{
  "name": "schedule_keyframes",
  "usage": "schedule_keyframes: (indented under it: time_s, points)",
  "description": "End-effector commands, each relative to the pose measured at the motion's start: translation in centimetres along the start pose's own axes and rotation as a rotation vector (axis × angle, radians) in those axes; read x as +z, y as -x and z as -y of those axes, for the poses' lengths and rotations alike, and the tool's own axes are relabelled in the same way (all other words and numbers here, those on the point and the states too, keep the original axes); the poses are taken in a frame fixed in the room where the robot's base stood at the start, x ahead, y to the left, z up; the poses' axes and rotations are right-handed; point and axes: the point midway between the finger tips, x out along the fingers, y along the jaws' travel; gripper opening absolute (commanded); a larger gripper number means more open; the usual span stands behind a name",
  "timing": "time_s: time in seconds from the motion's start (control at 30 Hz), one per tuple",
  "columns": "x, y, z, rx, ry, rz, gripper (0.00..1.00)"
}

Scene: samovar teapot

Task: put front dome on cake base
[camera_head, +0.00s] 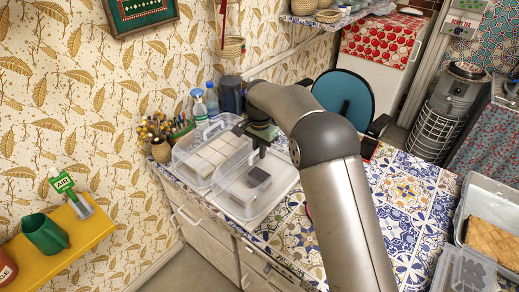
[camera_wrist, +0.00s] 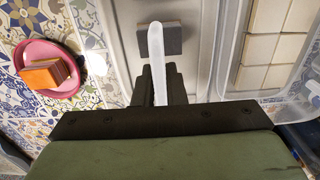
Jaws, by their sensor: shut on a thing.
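The front dome (camera_head: 240,190) is a clear plastic box-shaped lid over the front cake base (camera_head: 285,188), a pale flat tray. A dark grey block shows through the dome; it also shows in the wrist view (camera_wrist: 172,40). My gripper (camera_head: 259,150) points down at the dome's top. In the wrist view my gripper (camera_wrist: 160,88) is shut on the dome's whitish handle (camera_wrist: 157,55). The dome looks roughly lined up over the base. I cannot tell whether its lower rim touches the base.
A second clear dome (camera_head: 188,157) over white blocks stands close behind. Bottles (camera_head: 199,107) and a brush pot (camera_head: 160,150) stand along the wall. A pink plate (camera_wrist: 35,52) with an orange block (camera_wrist: 45,75) sits beside the base. Another tray (camera_head: 460,238) is far right.

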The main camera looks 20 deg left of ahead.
Motion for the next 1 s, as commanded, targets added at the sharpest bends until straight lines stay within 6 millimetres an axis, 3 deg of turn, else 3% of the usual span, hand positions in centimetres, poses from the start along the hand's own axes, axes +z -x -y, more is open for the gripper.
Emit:
schedule_keyframes:
  time_s: [1.0]
  points:
    - [0.02,-0.59,0.01,0.000,0.000,0.000,0.00]
